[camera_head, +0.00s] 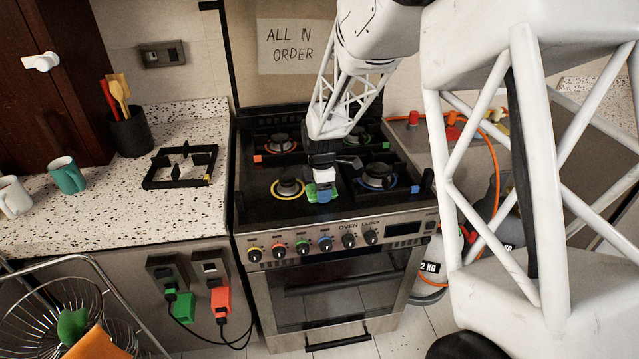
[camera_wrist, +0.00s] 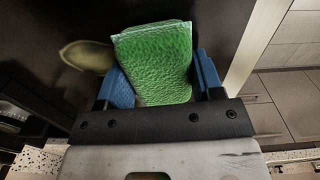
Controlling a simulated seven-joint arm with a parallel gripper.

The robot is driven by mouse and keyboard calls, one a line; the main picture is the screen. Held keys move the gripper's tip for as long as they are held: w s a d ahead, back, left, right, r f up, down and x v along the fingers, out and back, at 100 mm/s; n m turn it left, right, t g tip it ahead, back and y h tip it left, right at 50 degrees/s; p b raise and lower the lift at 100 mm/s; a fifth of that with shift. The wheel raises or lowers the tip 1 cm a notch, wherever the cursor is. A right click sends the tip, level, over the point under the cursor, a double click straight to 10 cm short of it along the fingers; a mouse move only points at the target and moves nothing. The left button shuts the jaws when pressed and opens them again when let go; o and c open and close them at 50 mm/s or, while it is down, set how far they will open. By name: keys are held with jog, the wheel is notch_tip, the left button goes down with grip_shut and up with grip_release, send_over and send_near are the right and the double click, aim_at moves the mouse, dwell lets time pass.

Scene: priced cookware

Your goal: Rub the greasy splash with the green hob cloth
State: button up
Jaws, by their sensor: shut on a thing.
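My gripper (camera_head: 322,195) is low over the front middle of the black hob (camera_head: 260,212), between the two front burners. It is shut on the green hob cloth (camera_wrist: 155,65), a folded, textured pad held between blue fingertips in the wrist view. Only slivers of the cloth show in the head view. An olive-yellow oval patch (camera_wrist: 87,56), which looks like the greasy splash, lies on the dark surface just left of the cloth in the wrist view. I cannot make it out in the head view. Whether the cloth touches the hob is unclear.
A yellow-ringed burner (camera_head: 287,188) is left of my gripper and a blue-ringed burner (camera_head: 378,178) is right. Coloured knobs (camera_head: 325,244) line the oven front. A loose black pan support (camera_head: 181,168) lies on the left worktop with mugs (camera_head: 67,176) and a utensil pot (camera_head: 130,132).

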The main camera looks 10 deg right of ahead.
jog(key=shift+s+r, duration=0.15)
jog(key=shift+s, duration=0.1)
jog(key=shift+r, duration=4)
jog(key=shift+f, duration=0.15)
